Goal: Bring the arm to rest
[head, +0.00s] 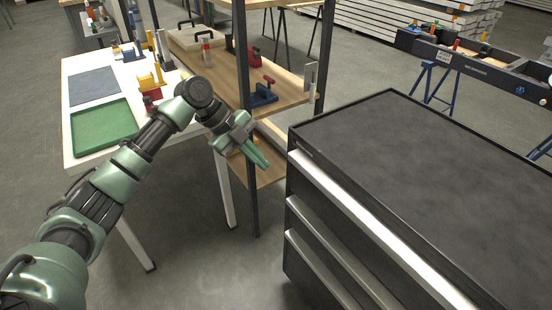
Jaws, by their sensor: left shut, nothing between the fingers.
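My left arm (126,167) comes in from the lower left and reaches up, then bends down to the right at the wrist. My left gripper (260,158) is shut and empty, with its green fingers pointing down and right. It hangs in the air in front of the wooden shelf rack (284,97), left of the dark drawer cabinet (430,160). I cannot tell how far it is from either. My right gripper is not in view.
A white table (84,158) with a green tray (103,127) and a grey mat (94,86) stands at left. The shelf holds a blue-and-red tool (263,93). A blue trestle (440,95) stands behind the cabinet. Floor (190,245) between table and cabinet is clear.

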